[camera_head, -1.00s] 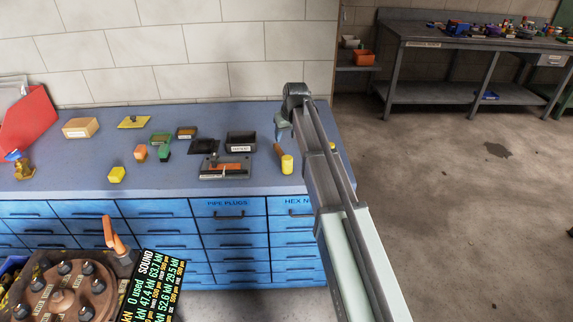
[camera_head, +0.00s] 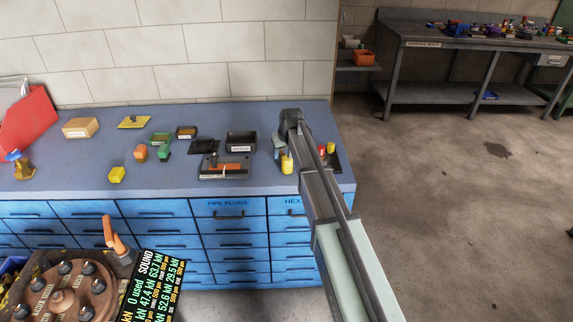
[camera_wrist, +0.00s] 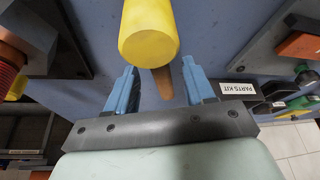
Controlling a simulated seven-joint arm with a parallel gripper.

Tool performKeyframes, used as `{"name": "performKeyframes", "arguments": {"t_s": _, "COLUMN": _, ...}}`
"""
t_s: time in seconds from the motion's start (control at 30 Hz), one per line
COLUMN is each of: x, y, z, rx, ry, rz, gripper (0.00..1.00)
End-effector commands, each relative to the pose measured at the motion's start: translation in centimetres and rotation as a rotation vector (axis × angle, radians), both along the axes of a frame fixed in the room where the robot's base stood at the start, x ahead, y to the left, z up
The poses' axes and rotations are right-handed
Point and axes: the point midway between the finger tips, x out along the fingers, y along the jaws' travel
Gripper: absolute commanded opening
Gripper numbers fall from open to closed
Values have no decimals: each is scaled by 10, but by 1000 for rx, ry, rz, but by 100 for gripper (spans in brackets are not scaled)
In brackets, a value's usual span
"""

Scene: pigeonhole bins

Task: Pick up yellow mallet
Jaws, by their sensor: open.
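The yellow mallet (camera_head: 287,164) lies near the front right of the blue bench top, beside my arm. In the wrist view its yellow head (camera_wrist: 149,32) is large at the top, and its brown handle (camera_wrist: 163,83) shows below the head, between my fingers. My gripper (camera_wrist: 160,80) has two blue fingers, apart, with nothing held between them. The fingers straddle the handle in that view; I cannot tell how much height separates them from it. In the head view, my gripper (camera_head: 279,147) is just above the mallet and partly hidden by my arm.
A grey holder with an orange part (camera_head: 224,168) lies left of the mallet, with a black bin (camera_head: 241,140) behind it. Red and yellow pieces (camera_head: 330,148) stand on a dark base right of my arm.

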Motion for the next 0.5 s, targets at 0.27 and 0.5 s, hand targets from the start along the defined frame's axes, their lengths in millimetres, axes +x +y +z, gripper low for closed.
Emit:
{"name": "performKeyframes", "arguments": {"t_s": 0.27, "x": 9, "y": 3, "z": -24, "rx": 0, "ry": 0, "rz": 0, "gripper": 53}}
{"name": "performKeyframes", "arguments": {"t_s": 0.5, "x": 9, "y": 3, "z": -23, "rx": 0, "ry": -1, "rz": 0, "gripper": 46}}
